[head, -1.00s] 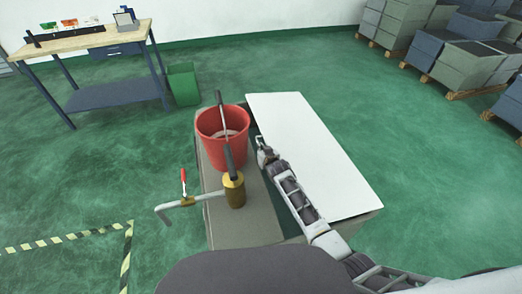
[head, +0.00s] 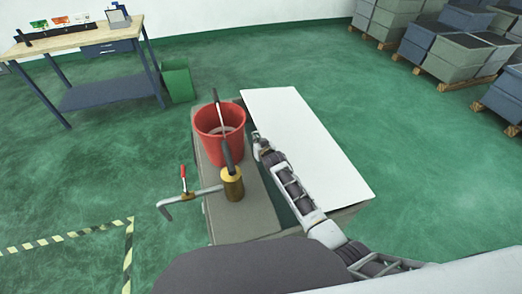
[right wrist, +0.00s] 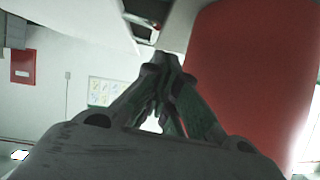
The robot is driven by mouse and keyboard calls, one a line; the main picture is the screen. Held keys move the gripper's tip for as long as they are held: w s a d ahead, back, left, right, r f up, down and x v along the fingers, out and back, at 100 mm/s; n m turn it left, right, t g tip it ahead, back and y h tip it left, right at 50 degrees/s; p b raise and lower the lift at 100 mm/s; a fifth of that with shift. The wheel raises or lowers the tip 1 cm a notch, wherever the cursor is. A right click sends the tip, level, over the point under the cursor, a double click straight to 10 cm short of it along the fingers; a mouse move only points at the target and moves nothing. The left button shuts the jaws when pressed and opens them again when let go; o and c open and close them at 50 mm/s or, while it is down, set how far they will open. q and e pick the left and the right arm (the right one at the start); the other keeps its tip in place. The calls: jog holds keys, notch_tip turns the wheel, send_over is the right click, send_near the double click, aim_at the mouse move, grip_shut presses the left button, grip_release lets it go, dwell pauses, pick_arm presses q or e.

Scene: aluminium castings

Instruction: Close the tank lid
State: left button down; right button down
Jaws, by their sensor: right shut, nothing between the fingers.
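The tank lid (head: 305,140) is a long white flat panel over the tank in the middle of the head view. Beside its near left edge a dark gap shows into the tank (head: 345,216), whose grey-green wall shows below the near end. How far the lid is tilted is hard to tell. My right gripper (head: 258,141) is at the lid's left edge, between lid and red bucket; contact cannot be made out. In the right wrist view its fingers (right wrist: 163,62) are shut together with nothing between them. My left gripper is out of view.
A red bucket (head: 210,123) and a brass cylinder with a dark handle (head: 232,187) stand on the grey top left of the lid. A bent metal rod (head: 185,198) juts out left. The bucket fills the right wrist view's right side (right wrist: 245,75). Open floor lies right.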

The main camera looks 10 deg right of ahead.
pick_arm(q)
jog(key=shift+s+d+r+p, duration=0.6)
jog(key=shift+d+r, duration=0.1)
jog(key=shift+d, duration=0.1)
pick_arm(e)
jog(key=a+v, duration=0.1)
jog(key=v, duration=0.9)
jog(key=shift+s+r, duration=0.2)
jog(key=shift+r, duration=0.1)
